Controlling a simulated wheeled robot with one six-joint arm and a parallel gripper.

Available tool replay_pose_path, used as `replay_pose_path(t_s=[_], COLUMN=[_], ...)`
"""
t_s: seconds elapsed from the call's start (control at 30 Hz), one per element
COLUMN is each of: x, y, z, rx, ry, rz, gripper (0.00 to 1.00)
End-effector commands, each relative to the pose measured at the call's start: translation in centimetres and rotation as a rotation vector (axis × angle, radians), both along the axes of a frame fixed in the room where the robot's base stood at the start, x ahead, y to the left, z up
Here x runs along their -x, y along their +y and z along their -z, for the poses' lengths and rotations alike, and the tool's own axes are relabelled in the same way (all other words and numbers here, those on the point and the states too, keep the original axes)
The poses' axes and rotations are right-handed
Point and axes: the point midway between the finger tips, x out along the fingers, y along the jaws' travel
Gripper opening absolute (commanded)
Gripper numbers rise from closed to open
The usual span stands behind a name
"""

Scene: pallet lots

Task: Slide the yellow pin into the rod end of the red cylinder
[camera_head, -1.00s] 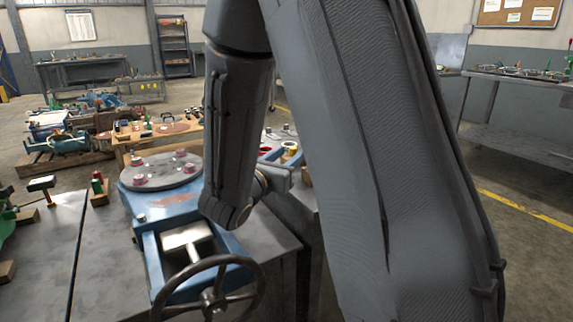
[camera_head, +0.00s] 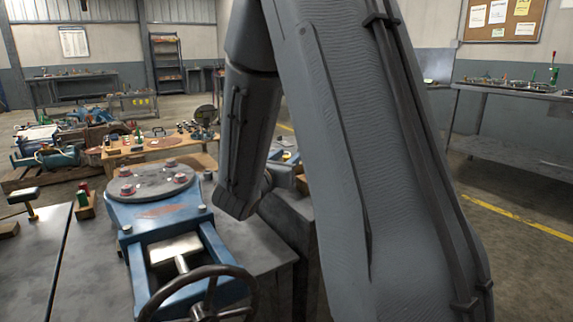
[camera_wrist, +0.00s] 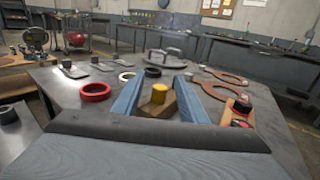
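In the wrist view, a short yellow pin (camera_wrist: 159,93) stands upright at a brown wooden block (camera_wrist: 150,108) on a dark tabletop (camera_wrist: 75,114). My gripper (camera_wrist: 158,84) shows there as two blue fingers spread well apart. The pin is seen between the fingers, with a gap on each side; I cannot tell its exact depth from them. The gripper is open and empty. In the head view my arm hides the gripper and the pin. I cannot make out the red cylinder or its rod end in either view.
A red ring (camera_wrist: 94,91) and a pale ring (camera_wrist: 127,76) lie left of the fingers. Red-brown flat parts (camera_wrist: 222,88) lie on the right. In the head view, a blue vise-like fixture (camera_head: 160,217) with a handwheel (camera_head: 203,309) stands on a table before me.

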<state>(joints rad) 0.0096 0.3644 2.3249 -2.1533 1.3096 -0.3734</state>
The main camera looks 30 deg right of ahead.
Motion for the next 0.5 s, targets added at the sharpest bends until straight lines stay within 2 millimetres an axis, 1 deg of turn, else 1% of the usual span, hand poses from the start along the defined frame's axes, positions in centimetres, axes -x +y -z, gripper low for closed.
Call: replay_pose_path(t_s=[0.07,0.1,0.17,0.3,0.33,0.5], x=[0.02,0.02,0.03,0.04,0.04,0.04], y=[0.0,0.0,-0.01,0.0,0.0,0.0], z=[-0.01,-0.01,-0.01,-0.01,-0.01,-0.02], rx=[0.0,0.0,0.0,0.0,0.0,0.0], ry=[0.0,0.0,0.0,0.0,0.0,0.0], rz=[0.0,0.0,0.0,0.0,0.0,0.0], gripper=[0.39,0.35,0.25,0.02,0.0,0.0])
